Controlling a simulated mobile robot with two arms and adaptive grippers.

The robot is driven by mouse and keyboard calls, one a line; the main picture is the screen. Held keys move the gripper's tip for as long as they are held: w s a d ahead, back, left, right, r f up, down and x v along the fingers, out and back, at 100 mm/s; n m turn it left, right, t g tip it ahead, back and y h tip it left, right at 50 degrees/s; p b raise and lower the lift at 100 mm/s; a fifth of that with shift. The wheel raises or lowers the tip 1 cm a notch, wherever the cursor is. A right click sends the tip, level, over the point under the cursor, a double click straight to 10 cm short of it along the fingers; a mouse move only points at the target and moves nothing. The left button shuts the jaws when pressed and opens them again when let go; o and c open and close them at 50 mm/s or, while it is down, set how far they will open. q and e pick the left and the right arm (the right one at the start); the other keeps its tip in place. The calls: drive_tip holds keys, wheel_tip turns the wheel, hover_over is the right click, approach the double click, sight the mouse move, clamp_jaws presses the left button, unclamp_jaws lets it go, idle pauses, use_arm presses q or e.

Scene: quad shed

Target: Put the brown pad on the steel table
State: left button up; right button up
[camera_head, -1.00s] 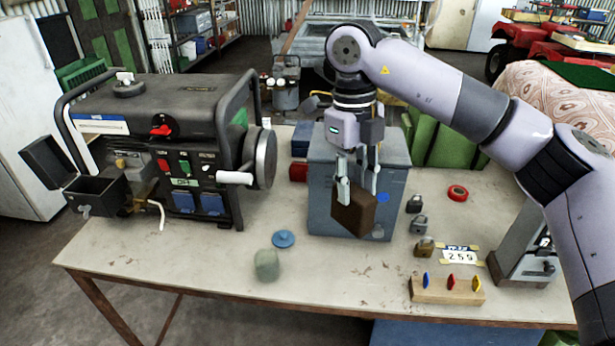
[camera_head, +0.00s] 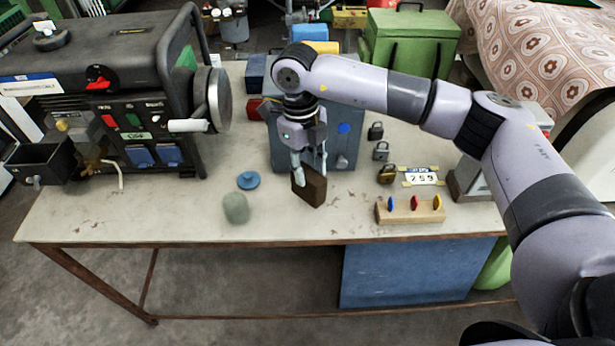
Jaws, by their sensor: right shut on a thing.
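The brown pad (camera_head: 312,189) is a dark brown block, held tilted between the fingers of my right gripper (camera_head: 310,170). The gripper is shut on it, in front of the blue-grey box and low over the table top; I cannot tell whether the pad touches the surface. The steel table (camera_head: 290,228) has a pale, worn top with a rusty brown edge and legs. My left gripper is not in view.
A generator (camera_head: 120,100) fills the table's left. A blue-grey box (camera_head: 345,150) stands behind the pad. A blue disc (camera_head: 248,180) and a greenish lump (camera_head: 236,208) lie to the left. Padlocks (camera_head: 387,173), a number plate (camera_head: 421,176) and a wooden peg block (camera_head: 410,211) are right.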

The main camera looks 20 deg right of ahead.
drive_tip(key=shift+f, duration=0.35)
wheel_tip(320, 180, down, 3)
drive_tip(key=shift+f+p, duration=0.2)
drive_tip(key=shift+p, duration=0.2)
drive_tip(key=shift+f, duration=0.25)
drive_tip(key=o, duration=0.8)
drive_tip(key=shift+c, duration=0.2)
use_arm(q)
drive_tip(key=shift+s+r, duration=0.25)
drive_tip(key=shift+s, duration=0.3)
